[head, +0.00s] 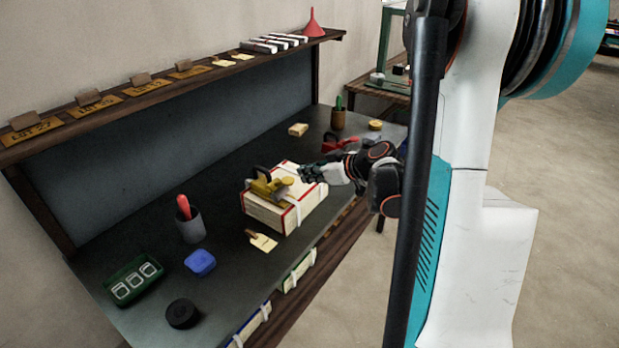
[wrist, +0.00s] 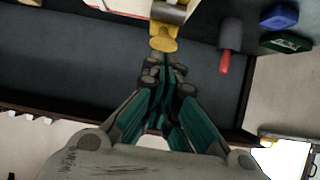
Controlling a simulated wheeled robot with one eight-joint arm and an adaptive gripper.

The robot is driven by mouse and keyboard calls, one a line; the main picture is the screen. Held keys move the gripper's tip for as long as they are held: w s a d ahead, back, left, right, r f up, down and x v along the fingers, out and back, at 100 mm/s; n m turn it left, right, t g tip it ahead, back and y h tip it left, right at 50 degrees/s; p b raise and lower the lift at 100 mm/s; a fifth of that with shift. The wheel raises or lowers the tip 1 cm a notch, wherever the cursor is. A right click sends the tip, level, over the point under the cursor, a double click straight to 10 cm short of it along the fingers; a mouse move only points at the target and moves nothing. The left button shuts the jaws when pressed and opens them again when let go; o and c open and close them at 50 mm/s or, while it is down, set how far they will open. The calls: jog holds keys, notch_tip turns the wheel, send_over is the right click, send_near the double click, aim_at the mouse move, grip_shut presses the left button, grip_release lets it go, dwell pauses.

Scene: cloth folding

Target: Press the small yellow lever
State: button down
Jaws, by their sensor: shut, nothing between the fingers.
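A yellow device (head: 268,188) with a black handle sits on top of a white box with red edges (head: 268,214) on the dark workbench. Its small yellow lever, a rounded tab (head: 288,181), points toward my gripper (head: 304,173). In the wrist view the yellow lever (wrist: 163,38) lies just beyond the fingertips of my gripper (wrist: 164,62). The fingers are together and empty. The fingertips are very close to the lever; I cannot tell whether they touch it. Part of the box top is hidden behind my gripper.
A grey cup (head: 190,226) with a red-handled tool, a blue block (head: 200,262), a green tray (head: 133,282) and a black roll (head: 183,313) stand at the left. A tag (head: 261,241) lies before the box. A shelf (head: 150,93) runs along the back.

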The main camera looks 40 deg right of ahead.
jog(key=r+p+v, duration=0.1)
jog(key=p+v, duration=0.1)
jog(key=v, duration=0.5)
jog(key=shift+a, duration=0.15)
jog(key=shift+r, duration=0.15)
dwell(0.4)
jog(key=w+a+r+g+h+p, duration=0.1)
jog(key=w+r+g+p, duration=0.1)
jog(key=w+r+p, duration=0.2)
jog(key=shift+w+a+r+g+p, duration=0.3)
jog(key=shift+w+r+g+p, duration=0.15)
jog(key=shift+r, duration=0.2)
jog(key=shift+w+f, duration=0.1)
